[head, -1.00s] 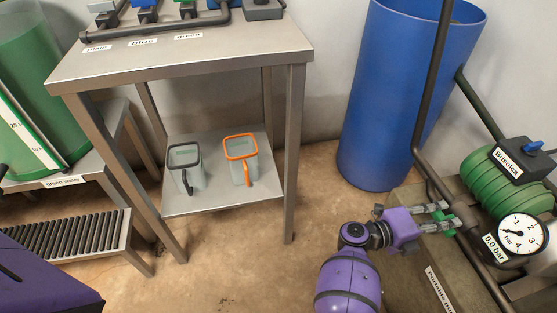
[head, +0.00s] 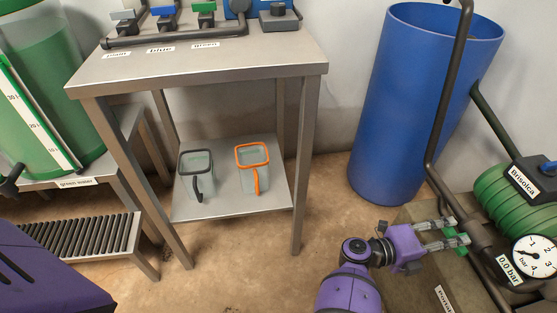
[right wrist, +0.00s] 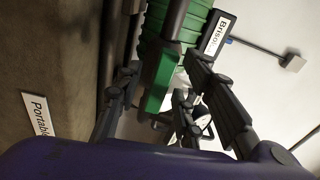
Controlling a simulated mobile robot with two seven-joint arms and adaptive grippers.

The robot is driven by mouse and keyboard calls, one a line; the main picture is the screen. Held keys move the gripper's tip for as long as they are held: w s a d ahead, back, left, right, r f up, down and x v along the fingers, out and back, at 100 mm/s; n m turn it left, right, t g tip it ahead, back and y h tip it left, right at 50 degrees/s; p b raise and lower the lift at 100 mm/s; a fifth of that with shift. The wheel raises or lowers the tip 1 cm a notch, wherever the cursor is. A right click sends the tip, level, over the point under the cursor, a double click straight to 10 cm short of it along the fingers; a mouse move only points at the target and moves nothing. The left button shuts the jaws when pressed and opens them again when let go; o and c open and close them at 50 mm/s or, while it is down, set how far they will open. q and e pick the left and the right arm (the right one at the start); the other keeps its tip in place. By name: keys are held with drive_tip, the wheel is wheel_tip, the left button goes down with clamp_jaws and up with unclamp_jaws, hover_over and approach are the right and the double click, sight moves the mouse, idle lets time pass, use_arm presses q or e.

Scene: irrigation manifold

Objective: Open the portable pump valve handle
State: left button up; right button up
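The portable pump's green valve handle (right wrist: 160,78) lies between the fingers of my right gripper (right wrist: 170,100) in the right wrist view. The fingers stand apart on either side of it, and I see no clear contact. In the head view my right gripper (head: 456,232) reaches toward the pipe beside the pump, its two fingers parallel and spread. Only small bits of the green handle (head: 461,251) show there, the rest hidden by the fingers. The pump (head: 500,205) is a green ribbed body. Its gauge (head: 535,256) has a 0.0 bar label. My left gripper is not in view.
A dark pipe (head: 446,110) rises past the blue barrel (head: 415,110). A metal table (head: 200,68) holds a manifold with coloured handles. Two jugs, one black-rimmed (head: 197,178) and one orange-rimmed (head: 253,175), stand on its lower shelf. Bare floor lies between table and pump.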

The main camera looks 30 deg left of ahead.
drive_tip(key=v, duration=0.5)
drive_tip(key=shift+s+a, duration=0.25)
drive_tip(key=shift+a, duration=0.05)
